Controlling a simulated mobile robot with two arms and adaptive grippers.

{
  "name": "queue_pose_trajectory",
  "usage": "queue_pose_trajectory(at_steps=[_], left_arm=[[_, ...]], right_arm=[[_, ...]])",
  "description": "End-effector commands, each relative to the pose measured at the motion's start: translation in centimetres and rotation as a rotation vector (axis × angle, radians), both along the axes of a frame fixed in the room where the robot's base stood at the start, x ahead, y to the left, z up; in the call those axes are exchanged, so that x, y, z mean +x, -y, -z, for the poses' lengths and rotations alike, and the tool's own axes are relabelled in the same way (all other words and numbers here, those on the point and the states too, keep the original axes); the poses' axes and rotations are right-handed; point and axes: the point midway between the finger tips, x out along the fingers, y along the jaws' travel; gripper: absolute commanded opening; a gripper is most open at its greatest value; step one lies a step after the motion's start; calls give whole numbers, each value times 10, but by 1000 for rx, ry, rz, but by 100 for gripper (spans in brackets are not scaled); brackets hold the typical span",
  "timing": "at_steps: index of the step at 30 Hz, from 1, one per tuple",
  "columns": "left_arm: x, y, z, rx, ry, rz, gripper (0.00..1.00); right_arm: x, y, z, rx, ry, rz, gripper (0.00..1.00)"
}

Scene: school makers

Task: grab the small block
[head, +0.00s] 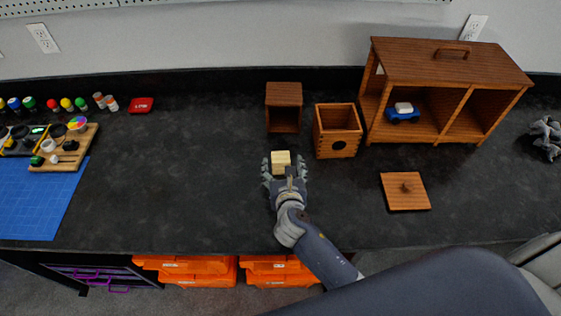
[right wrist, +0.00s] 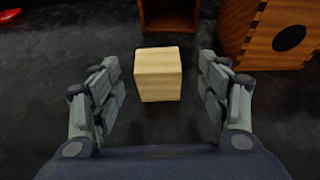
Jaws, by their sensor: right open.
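The small block (head: 281,159) is a pale wooden cube on the dark countertop, near the middle of the head view. In the right wrist view the small block (right wrist: 158,74) sits between the two fingers, with a gap on each side. My right gripper (head: 284,170) is open around it, and the fingers do not appear to touch it. The right gripper's fingers (right wrist: 160,92) also show in the wrist view, spread left and right of the block. My left gripper is not in view.
A small brown open box (head: 284,89) stands behind the block. A wooden box with a round hole (head: 337,146) is close at the right. A square lid (head: 405,192) and a large wooden case (head: 447,62) are farther right.

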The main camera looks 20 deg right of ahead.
Motion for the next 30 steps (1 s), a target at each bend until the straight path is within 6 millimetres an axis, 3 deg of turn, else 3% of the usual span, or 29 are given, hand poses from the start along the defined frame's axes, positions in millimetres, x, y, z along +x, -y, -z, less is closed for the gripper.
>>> queue_pose_trajectory(at_steps=[11,23,30], left_arm=[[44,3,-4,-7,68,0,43],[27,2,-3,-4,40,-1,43],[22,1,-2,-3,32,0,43]], right_arm=[[36,4,18,2,-1,1,69],[47,7,23,1,-1,-1,69],[47,7,23,1,-2,0,21]])
